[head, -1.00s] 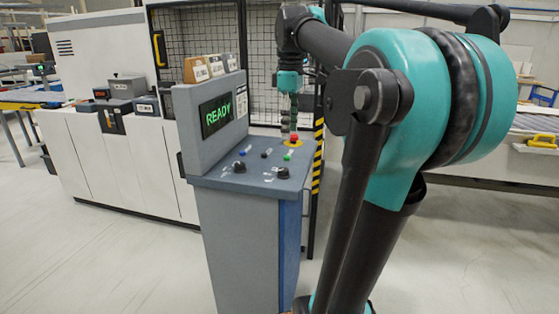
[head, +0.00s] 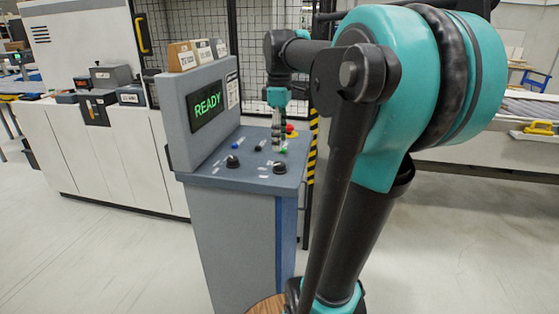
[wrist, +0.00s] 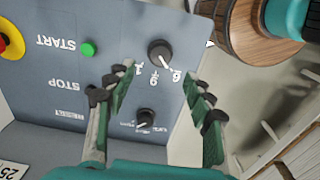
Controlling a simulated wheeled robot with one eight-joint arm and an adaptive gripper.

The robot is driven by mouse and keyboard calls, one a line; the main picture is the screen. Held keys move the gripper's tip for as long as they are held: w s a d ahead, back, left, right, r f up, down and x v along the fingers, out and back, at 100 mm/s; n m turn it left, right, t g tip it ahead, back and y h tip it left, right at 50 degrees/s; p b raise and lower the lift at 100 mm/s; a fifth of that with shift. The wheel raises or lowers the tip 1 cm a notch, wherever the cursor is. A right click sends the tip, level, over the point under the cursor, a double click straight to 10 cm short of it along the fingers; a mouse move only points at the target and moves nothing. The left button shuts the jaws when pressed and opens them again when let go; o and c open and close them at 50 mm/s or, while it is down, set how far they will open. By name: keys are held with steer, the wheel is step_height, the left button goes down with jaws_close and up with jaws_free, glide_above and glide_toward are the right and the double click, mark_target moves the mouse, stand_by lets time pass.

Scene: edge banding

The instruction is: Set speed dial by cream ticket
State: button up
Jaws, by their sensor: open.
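The grey console (head: 205,182) has a sloped panel with a dark dial at left (head: 232,161) and another at right (head: 280,167). Three tickets stand on top: tan (head: 182,56), cream (head: 203,51) and grey (head: 219,48); their writing is too small to read. My gripper (head: 279,148) hangs low over the panel's right part. In the wrist view, my gripper (wrist: 158,82) is open and empty. A larger dial (wrist: 160,52) with numbers around it shows between and beyond the fingertips, and a smaller dial (wrist: 145,117) lies between the fingers. Contact cannot be told.
The screen (head: 208,104) reads READY. A green button (wrist: 87,49) marked START and a red stop button (wrist: 6,40) on yellow are on the panel. A mesh fence (head: 190,20) and striped post stand behind the console. Open floor lies in front.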

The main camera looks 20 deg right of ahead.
mark_target(280, 164)
step_height(280, 164, down, 8)
steer(key=shift+r, duration=0.15)
stand_by(0.3)
steer(key=c, duration=1.2)
